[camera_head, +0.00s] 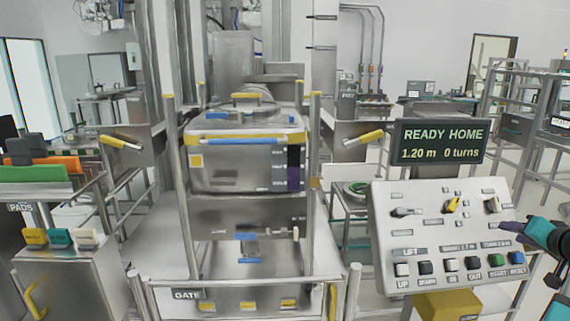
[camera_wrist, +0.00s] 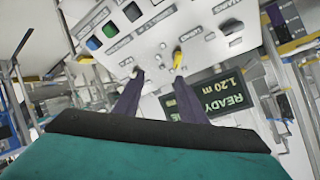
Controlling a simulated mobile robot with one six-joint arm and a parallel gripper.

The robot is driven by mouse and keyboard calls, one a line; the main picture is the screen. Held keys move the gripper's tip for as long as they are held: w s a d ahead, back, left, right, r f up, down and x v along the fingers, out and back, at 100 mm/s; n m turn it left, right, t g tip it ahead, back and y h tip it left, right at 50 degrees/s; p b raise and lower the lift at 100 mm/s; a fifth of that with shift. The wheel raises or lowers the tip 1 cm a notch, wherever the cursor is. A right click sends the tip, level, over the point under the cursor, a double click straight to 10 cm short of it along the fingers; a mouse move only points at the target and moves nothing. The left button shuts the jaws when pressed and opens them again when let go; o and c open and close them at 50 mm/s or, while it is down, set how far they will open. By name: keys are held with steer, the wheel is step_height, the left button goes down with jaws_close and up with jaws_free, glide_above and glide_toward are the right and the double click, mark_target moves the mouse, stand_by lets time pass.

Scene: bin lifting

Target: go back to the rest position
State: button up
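My gripper (camera_head: 505,227) is at the right edge of the head view, in front of the right side of the sloped control panel (camera_head: 425,228). In the wrist view its two dark fingers (camera_wrist: 157,80) are apart with nothing between them. The panel's switches and yellow knob (camera_wrist: 177,58) lie beyond the fingertips; I cannot tell whether a finger touches the panel. The display (camera_head: 440,142) reads "READY HOME", "1.20 m", "0 turns". A steel bin (camera_head: 235,175) with yellow and blue trim stands inside the lift frame (camera_head: 181,190).
A gate (camera_head: 187,295) crosses the front of the lift. A cabinet with several coloured pads (camera_head: 60,238) stands at the left. A rack (camera_head: 500,110) stands behind at the right. A yellow box (camera_head: 448,304) sits below the panel.

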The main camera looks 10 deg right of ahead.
steer(key=w+a+f+n+g+y, duration=0.1)
steer(key=w+a+f, duration=0.25)
steer(key=f, duration=0.35)
steer(key=w+a+f+g+y, duration=0.1)
steer(key=w+a+f+y, duration=0.1)
steer(key=a+f, duration=0.45)
steer(key=w+a+f+n+g+y, duration=0.1)
steer(key=w+a+f, duration=0.15)
steer(key=f, duration=0.65)
steer(key=s+a+f+n+g+y, duration=0.2)
steer(key=a+f+g, duration=0.3)
steer(key=a+f, duration=1.4)
steer(key=s+a+f+n+g, duration=0.1)
steer(key=s+a+f+g, duration=0.2)
steer(key=s+a+f, duration=0.35)
steer(key=s+a+f+n+g, duration=0.2)
steer(key=s+a+f, duration=0.2)
steer(key=a+f, duration=0.45)
steer(key=s+a+f+n+g+h, duration=0.1)
steer(key=s+a+f+g, duration=0.1)
steer(key=s+f, duration=0.3)
steer(key=s+a+f+n+g+h, duration=0.1)
steer(key=s+f, duration=0.5)
steer(key=s, duration=0.7)
steer(key=a+n+g, duration=0.1)
steer(key=a+g, duration=0.1)
steer(key=shift+s+a, duration=0.25)
steer(key=shift+a, duration=0.05)
